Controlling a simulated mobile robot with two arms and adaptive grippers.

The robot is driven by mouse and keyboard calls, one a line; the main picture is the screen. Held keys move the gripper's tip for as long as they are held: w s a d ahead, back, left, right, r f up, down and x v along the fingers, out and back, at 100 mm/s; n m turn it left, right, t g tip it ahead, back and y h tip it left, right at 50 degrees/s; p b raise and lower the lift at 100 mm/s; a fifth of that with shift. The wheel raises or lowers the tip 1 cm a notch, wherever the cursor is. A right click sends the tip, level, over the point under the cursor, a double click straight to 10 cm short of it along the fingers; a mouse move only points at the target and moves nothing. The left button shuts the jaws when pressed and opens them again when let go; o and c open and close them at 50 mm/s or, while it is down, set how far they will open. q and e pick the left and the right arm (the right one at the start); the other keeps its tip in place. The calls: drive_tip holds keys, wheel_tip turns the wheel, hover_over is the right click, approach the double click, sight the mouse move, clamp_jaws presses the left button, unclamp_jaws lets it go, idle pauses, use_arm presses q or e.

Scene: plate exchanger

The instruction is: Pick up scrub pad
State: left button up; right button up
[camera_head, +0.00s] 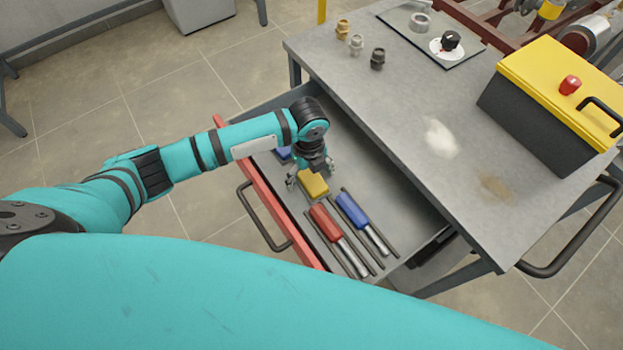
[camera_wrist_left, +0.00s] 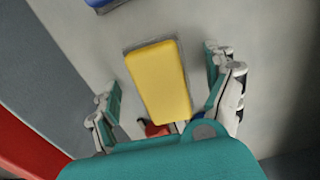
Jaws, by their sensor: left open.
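The scrub pad (camera_head: 314,184) is a yellow block with a grey layer under it, lying in the open drawer of the cart. In the left wrist view the scrub pad (camera_wrist_left: 158,80) lies between my two fingers. My left gripper (camera_head: 310,178) reaches down into the drawer at the pad. It is open, with one finger on each side of the pad and a gap to each in the left wrist view (camera_wrist_left: 170,95). I cannot tell its exact height above the pad. My right gripper is in neither view.
Red (camera_head: 326,222) and blue (camera_head: 351,209) handled tools lie in the drawer near the pad, between dark dividers. A blue item (camera_head: 283,154) lies on the other side. The red drawer front (camera_head: 262,190) and the cart top (camera_head: 400,110) flank the arm. A yellow-lidded toolbox (camera_head: 545,100) stands on top.

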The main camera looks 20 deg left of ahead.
sight(309, 175)
use_arm(q)
drive_tip(key=shift+f, duration=0.2)
drive_tip(key=c, duration=1.3)
wheel_tip(309, 175, up, 10)
drive_tip(key=shift+r, duration=0.1)
